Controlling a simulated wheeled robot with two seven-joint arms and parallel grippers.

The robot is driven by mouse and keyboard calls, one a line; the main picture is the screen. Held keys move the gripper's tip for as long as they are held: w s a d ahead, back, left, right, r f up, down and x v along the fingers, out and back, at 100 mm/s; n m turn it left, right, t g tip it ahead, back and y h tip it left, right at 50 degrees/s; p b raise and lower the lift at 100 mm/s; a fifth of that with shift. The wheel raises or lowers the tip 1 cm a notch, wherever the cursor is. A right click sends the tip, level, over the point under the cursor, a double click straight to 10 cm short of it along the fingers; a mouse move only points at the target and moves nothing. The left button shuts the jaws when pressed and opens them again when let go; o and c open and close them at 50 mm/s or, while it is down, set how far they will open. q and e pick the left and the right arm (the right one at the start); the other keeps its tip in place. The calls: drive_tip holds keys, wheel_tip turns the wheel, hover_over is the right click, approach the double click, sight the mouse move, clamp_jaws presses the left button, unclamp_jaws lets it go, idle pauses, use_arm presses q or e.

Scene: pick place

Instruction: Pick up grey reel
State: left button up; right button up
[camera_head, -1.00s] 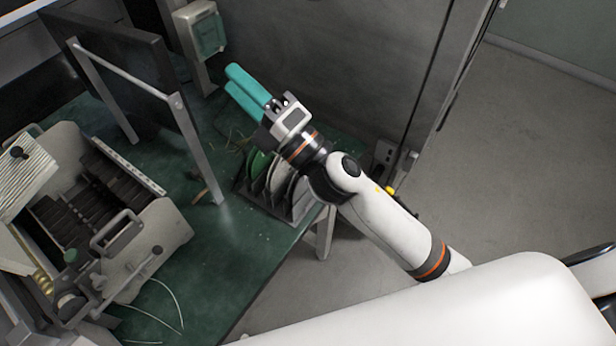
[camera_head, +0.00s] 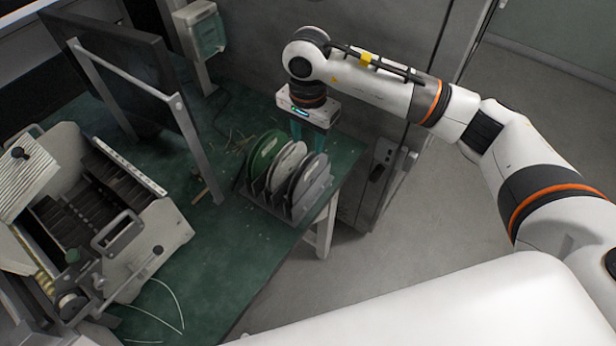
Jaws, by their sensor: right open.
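A grey reel (camera_head: 311,181) stands on edge at the right end of a slotted rack (camera_head: 283,207) on the green table. A pale reel (camera_head: 287,164) and a green reel (camera_head: 262,154) stand left of it in the same rack. My right gripper (camera_head: 308,138) is open, with its teal fingers pointing down just behind and above the reels. Its fingertips are partly hidden behind the reels, and I cannot tell whether they touch any. My left gripper is not in view.
A grey machine with a handle (camera_head: 118,230) stands on the left of the table (camera_head: 222,255). A dark panel on a metal frame (camera_head: 190,145) stands behind it. A wall box (camera_head: 202,32) hangs at the back.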

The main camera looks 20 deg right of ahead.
sight(308, 166)
wheel_tip(308, 166, down, 6)
drive_tip(key=shift+r+p, duration=0.2)
drive_tip(key=shift+p, duration=0.65)
drive_tip(key=shift+f+p, duration=0.3)
drive_tip(key=shift+f, duration=0.05)
drive_tip(key=f, duration=0.1)
drive_tip(key=f+p, duration=0.1)
drive_tip(key=f, duration=0.1)
drive_tip(key=shift+w+d+f+p, duration=0.1)
drive_tip(key=shift+w+f+p, duration=0.2)
drive_tip(key=shift+f, duration=0.5)
clamp_jaws()
